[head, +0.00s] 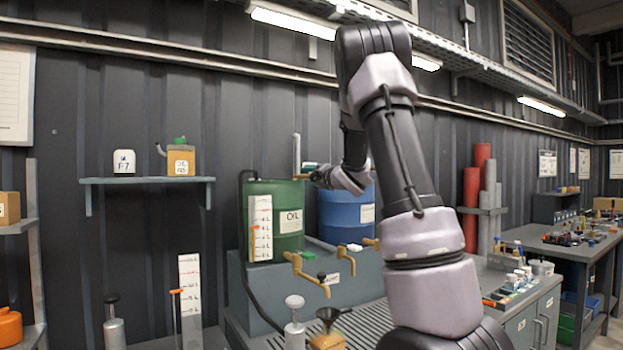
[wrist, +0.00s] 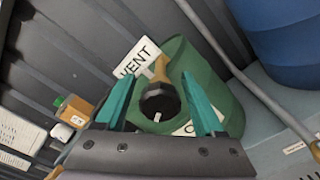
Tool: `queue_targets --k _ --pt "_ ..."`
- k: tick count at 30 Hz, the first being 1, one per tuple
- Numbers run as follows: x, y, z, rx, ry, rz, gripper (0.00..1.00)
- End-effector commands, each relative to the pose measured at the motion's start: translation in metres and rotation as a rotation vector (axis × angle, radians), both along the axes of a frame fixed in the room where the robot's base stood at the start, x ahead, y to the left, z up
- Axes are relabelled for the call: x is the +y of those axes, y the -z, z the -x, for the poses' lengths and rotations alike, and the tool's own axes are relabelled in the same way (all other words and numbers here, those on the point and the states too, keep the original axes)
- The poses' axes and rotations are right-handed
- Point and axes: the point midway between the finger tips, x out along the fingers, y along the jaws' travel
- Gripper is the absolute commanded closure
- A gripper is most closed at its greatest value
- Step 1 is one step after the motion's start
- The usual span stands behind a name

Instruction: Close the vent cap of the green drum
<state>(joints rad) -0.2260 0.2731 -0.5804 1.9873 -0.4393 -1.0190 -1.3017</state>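The green drum (head: 272,190) stands on a grey bench against the wall, with a level gauge strip in front of it. In the wrist view the drum (wrist: 222,92) lies below my gripper (wrist: 160,75). A white VENT sign (wrist: 136,57) stands by its top. A round black cap (wrist: 158,101) with a brass piece behind it appears between my two teal fingers. The fingers are apart, and I see nothing gripped. Whether they touch the cap cannot be told. In the head view my gripper (head: 316,176) is over the drum's right rim, and my arm hides the cap's details.
A blue drum (head: 340,217) stands close on the right, partly behind my arm. A thin pipe (wrist: 228,62) crosses near the vent in the wrist view. Brass taps (head: 305,272) project in front of the drums. A wall shelf (head: 147,181) with small containers is at left.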

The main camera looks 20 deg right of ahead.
Motion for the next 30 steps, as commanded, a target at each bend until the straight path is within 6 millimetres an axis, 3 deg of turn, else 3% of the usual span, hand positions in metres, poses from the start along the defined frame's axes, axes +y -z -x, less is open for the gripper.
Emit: queue_targets --k 1,3,5,17,30 --pt "0.0 0.0 0.0001 0.0 0.0 0.0 0.54" --pt "0.0 0.0 0.0002 0.0 0.0 0.0 0.8" --pt "0.0 0.0 0.0002 0.0 0.0 0.0 1.0" --pt "-0.0009 0.0 0.0004 0.013 0.001 -0.068 1.0" --pt "-0.002 0.0013 0.0003 0.081 0.002 -0.415 1.0"
